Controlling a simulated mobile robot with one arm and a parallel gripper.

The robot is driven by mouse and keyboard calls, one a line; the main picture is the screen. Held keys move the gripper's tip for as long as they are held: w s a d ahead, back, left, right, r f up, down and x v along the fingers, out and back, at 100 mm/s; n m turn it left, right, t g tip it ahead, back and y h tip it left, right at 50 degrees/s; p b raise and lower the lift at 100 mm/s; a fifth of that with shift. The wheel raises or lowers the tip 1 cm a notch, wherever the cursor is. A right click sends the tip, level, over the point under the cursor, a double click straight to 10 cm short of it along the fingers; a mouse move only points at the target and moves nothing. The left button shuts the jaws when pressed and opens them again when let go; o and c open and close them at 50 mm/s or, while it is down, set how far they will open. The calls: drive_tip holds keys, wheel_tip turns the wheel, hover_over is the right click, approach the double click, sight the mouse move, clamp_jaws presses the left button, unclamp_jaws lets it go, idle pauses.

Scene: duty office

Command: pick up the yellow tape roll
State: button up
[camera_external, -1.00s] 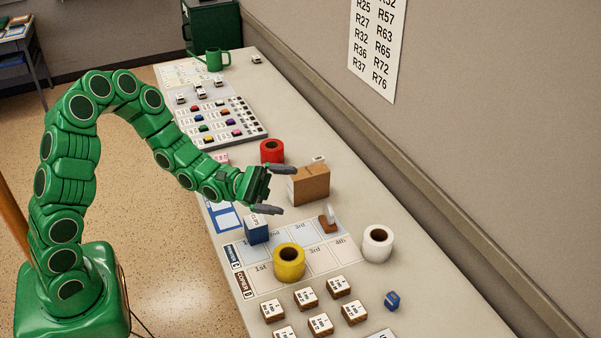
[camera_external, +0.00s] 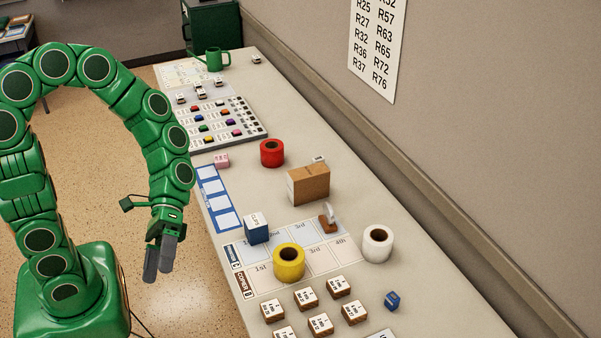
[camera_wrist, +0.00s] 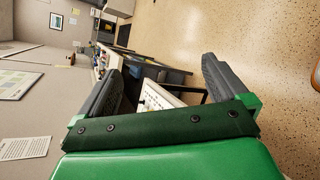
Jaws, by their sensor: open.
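The yellow tape roll (camera_external: 289,267) stands on the table at the front, on the printed sheet with numbered squares, its hole facing up. My gripper (camera_external: 160,262) is open and empty. It hangs off the table's left side, to the left of the roll and well apart from it, fingers pointing down. In the wrist view my gripper's two fingers (camera_wrist: 160,85) are spread apart with nothing between them. The yellow roll cannot be made out in the wrist view.
A blue box (camera_external: 256,229) stands close behind-left of the yellow roll. A white roll (camera_external: 377,244) stands to its right, and a brown box (camera_external: 309,185) and red roll (camera_external: 272,152) stand further back. Several labelled blocks (camera_external: 321,324) sit in front.

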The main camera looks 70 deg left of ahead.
drive_tip(key=s+a+f+m+y, duration=0.3)
drive_tip(key=s+a+y, duration=0.3)
drive_tip(key=s+a, duration=0.2)
drive_tip(key=shift+a+r+t+y, duration=1.7)
drive_tip(key=shift+a+y, duration=1.5)
drive_tip(key=shift+a, duration=2.45)
drive_tip(key=n+t+y, duration=0.5)
drive_tip(key=n+t, duration=0.2)
drive_tip(key=t, duration=0.4)
approach(283, 261)
drive_tip(key=w+f, duration=0.1)
drive_tip(key=f, duration=0.1)
drive_tip(key=w+f, duration=0.2)
drive_tip(key=shift+w+f, duration=0.1)
drive_tip(key=shift+a+n+t+y, duration=0.3)
drive_tip(key=shift+a+t+y, duration=0.4)
drive_tip(key=shift+y, duration=0.2)
